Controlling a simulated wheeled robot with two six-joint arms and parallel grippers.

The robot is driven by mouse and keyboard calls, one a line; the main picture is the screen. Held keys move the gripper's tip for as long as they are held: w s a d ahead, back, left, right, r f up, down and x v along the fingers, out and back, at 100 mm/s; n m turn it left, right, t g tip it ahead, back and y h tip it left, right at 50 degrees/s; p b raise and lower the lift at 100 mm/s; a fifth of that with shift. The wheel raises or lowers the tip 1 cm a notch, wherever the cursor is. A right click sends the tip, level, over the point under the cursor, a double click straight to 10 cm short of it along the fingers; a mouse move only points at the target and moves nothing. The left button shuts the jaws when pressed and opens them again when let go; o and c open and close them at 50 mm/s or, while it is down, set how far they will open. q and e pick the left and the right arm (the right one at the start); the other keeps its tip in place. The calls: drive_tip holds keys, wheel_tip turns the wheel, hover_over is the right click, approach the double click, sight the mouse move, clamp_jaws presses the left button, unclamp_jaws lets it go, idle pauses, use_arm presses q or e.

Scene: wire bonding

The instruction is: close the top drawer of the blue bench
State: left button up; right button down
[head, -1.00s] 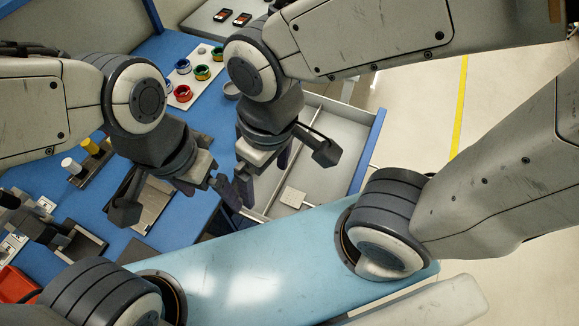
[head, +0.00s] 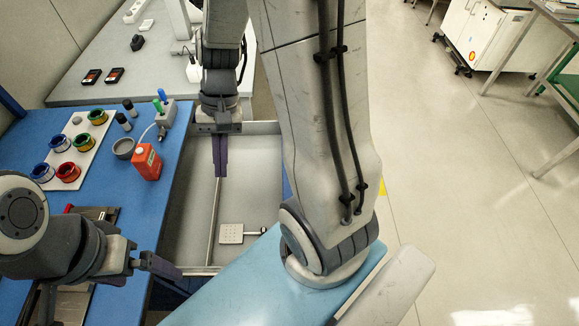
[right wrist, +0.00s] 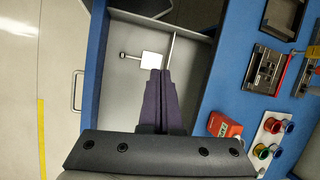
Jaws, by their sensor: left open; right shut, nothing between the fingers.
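The top drawer (head: 190,225) of the blue bench (head: 150,222) is open. Its grey interior with a thin divider shows beside the bench top. In the right wrist view the drawer (right wrist: 120,95) has a blue front panel (right wrist: 95,62) with a metal handle (right wrist: 77,90) on its outer side. My right gripper (head: 220,172) is shut and empty over the drawer interior, its fingers pointing inward from the panel; their height above the floor of the drawer is unclear. My left gripper (head: 162,266) is open at the drawer's near bench-side corner. My right arm hides most of the front panel in the head view.
A white square piece with a rod (head: 231,233) lies in the drawer. A red box (head: 147,162), a grey bowl (head: 124,148) and coloured spools (head: 68,172) stand on the bench. A grey table (head: 110,60) is behind. Floor right of the drawer is clear.

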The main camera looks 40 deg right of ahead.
drive_tip(key=d+f+m+t+y+b, duration=0.35)
drive_tip(key=d+f+m, duration=0.7)
drive_tip(key=d, duration=0.55)
drive_tip(key=s+d+f+m+t+b, duration=0.3)
drive_tip(key=s+d+f+m+t, duration=0.3)
drive_tip(key=d+f+m, duration=0.5)
drive_tip(key=w+a+f+n+g, duration=0.1)
drive_tip(key=w+a+f, duration=0.3)
drive_tip(key=f, duration=0.1)
drive_tip(key=shift+f+n, duration=0.35)
